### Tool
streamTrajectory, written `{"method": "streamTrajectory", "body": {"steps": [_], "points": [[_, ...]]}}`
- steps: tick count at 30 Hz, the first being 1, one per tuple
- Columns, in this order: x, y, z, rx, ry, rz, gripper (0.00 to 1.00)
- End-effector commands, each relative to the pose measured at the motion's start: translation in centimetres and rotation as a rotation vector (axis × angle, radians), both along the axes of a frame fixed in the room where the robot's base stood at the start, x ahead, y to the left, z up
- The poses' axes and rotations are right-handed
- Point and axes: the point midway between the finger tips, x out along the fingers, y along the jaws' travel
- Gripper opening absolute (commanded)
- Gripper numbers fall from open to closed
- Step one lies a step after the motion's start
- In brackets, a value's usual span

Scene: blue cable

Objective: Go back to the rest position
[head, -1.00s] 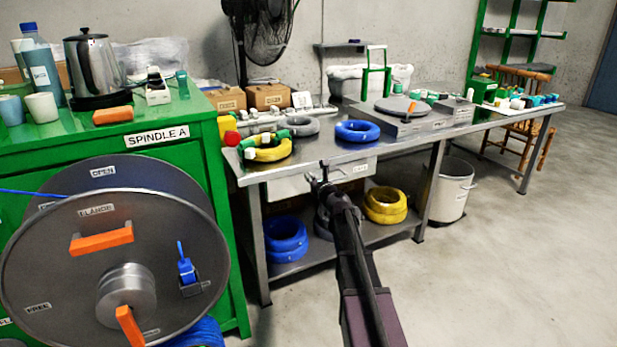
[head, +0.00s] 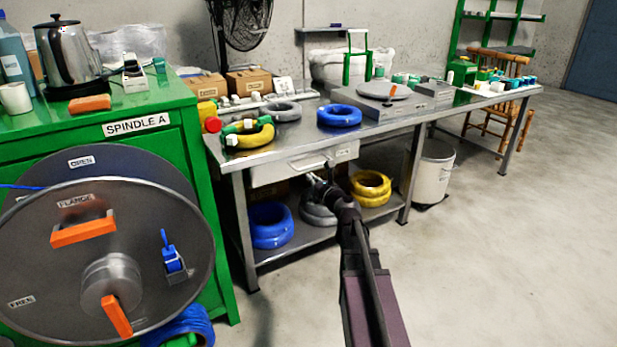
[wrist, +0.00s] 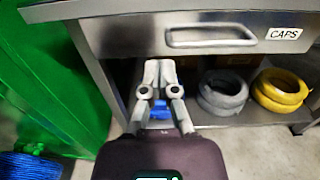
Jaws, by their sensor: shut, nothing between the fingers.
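My gripper (head: 316,180) is in front of the workbench, just below and in front of its drawer (head: 300,165). In the wrist view my gripper (wrist: 159,66) has its fingertips together below the drawer front, with no object between them. The drawer looks closed and has a handle and a label that reads CAPS in the wrist view. The bench's steel top (head: 285,150) is above the gripper. A blue coil (wrist: 160,110) on the lower shelf shows between the finger links.
The spindle's grey flange (head: 150,235) with orange handles stands at the left before a green cabinet (head: 150,150). Grey coils (wrist: 222,90) and yellow coils (wrist: 280,90) lie on the lower shelf. A white bin (head: 432,172) stands under the bench. The floor at right is clear.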

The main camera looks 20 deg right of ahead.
Motion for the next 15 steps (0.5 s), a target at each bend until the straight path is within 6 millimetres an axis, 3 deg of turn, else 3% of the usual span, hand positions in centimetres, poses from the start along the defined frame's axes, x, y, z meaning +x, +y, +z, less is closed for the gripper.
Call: {"method": "streamTrajectory", "body": {"steps": [15], "points": [[0.02, 0.34, -0.01, -0.012, 0.002, 0.008, 0.0]]}}
